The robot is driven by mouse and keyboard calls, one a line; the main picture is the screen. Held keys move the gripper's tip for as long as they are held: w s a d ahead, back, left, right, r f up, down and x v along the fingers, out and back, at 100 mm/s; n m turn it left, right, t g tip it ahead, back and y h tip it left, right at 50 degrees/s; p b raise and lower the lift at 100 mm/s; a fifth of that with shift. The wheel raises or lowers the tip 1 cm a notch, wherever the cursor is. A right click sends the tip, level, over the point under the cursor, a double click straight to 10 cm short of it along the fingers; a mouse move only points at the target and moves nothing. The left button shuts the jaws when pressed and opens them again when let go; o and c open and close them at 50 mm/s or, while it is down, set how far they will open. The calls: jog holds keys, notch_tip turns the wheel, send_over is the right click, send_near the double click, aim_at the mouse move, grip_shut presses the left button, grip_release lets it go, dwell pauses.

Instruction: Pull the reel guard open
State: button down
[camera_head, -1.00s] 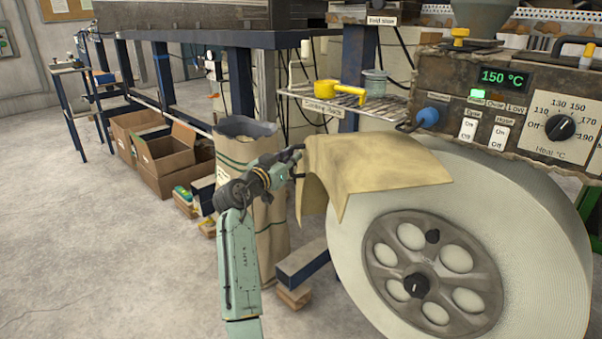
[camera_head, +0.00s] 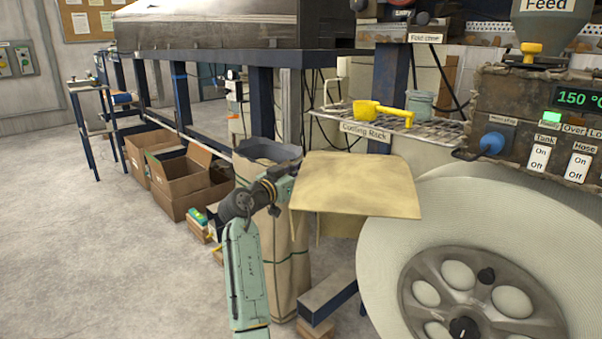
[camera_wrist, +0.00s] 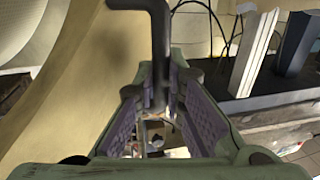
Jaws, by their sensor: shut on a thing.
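The reel guard (camera_head: 355,187) is a worn tan curved plate in the head view. It stands out to the upper left of the big white reel (camera_head: 400,225), its broad face turned up. Its tan face also fills the left of the wrist view (camera_wrist: 80,80). A dark bent handle (camera_wrist: 157,40) runs down between the purple-lined jaws of my gripper (camera_wrist: 160,105). My gripper is shut on this handle. In the head view my gripper (camera_head: 287,186) is at the guard's left edge, with the handle hidden there.
A paper sack (camera_head: 288,255) stands directly behind and below my arm. A cooling rack (camera_head: 440,128) with a yellow scoop (camera_head: 383,112) is above the guard. Cardboard boxes (camera_head: 183,175) stand at left. The floor (camera_head: 110,260) at lower left is clear.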

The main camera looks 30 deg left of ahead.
jog(key=c, duration=1.9)
grip_release()
jog(key=shift+s, duration=0.1)
jog(key=s, duration=0.4)
jog(key=s+a, duration=0.1)
jog(key=s, duration=0.3)
jog(key=s+a, duration=0.1)
jog(key=s, duration=0.2)
jog(key=shift+s, duration=0.4)
